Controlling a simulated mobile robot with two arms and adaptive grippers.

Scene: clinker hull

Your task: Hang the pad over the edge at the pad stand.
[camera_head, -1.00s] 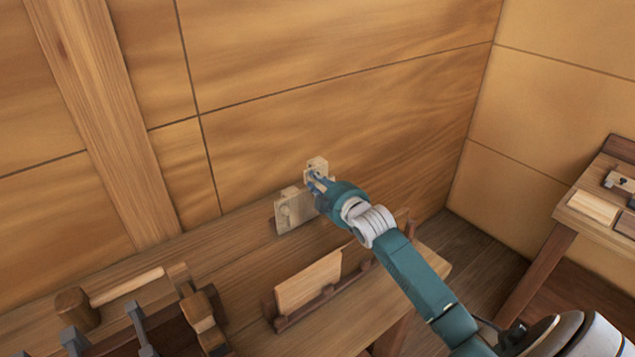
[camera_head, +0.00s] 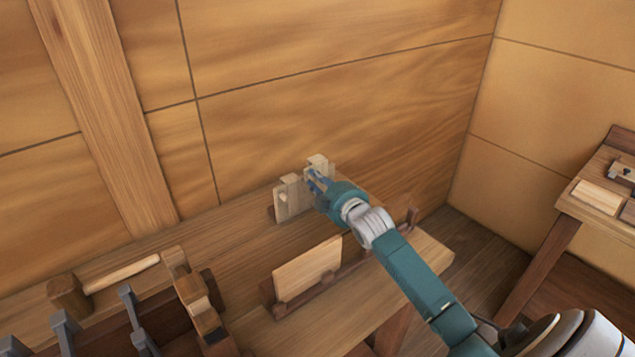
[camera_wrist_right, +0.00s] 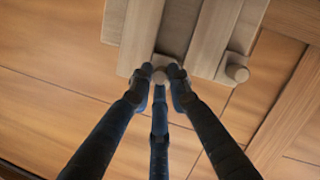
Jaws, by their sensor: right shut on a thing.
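A pale wooden pad (camera_head: 319,161) is held at its small round knob (camera_wrist_right: 160,76) by my right gripper (camera_head: 315,181), with the fingers shut on the knob in the right wrist view (camera_wrist_right: 163,88). The pad is at the right end of an upright pale board on the workbench near the wall, which looks like the pad stand (camera_head: 300,203). Another pad (camera_head: 289,189) with a knob sits over that board's top edge to the left. My gripper covers the held pad's lower part, so I cannot tell whether it touches the board. My left gripper is not in view.
In front, another upright board (camera_head: 307,271) stands in a dark base on the workbench (camera_head: 240,255). A mallet (camera_head: 70,292) and several tools lie at the left. A second bench (camera_head: 597,197) stands at the far right.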

